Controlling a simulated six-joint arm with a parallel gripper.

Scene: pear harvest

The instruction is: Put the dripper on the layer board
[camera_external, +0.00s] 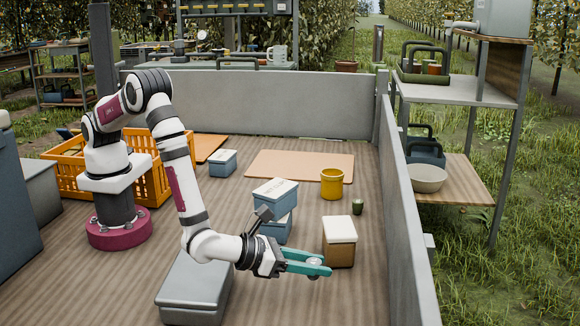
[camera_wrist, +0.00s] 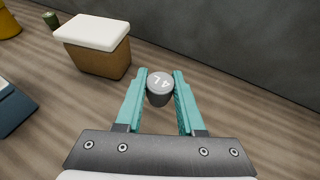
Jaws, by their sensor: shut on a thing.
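The dripper (camera_wrist: 160,88) is a small grey cylinder with "4 L" on its top. My gripper (camera_wrist: 160,90) has its teal fingers closed on the dripper's sides, with the dripper near the fingertips. In the external view my gripper (camera_external: 318,265) is low over the wooden deck, in front of a brown box with a white lid. The dripper is hard to make out there. A flat tan board (camera_external: 300,165), likely the layer board, lies at the back of the deck, bare on top.
The white-lidded brown box (camera_external: 339,252) is close to my gripper. Stacked blue boxes (camera_external: 276,215), a yellow pot (camera_external: 332,185) and a small green cup (camera_external: 358,207) stand between it and the tan board. A grey wall (camera_external: 405,220) bounds the right side.

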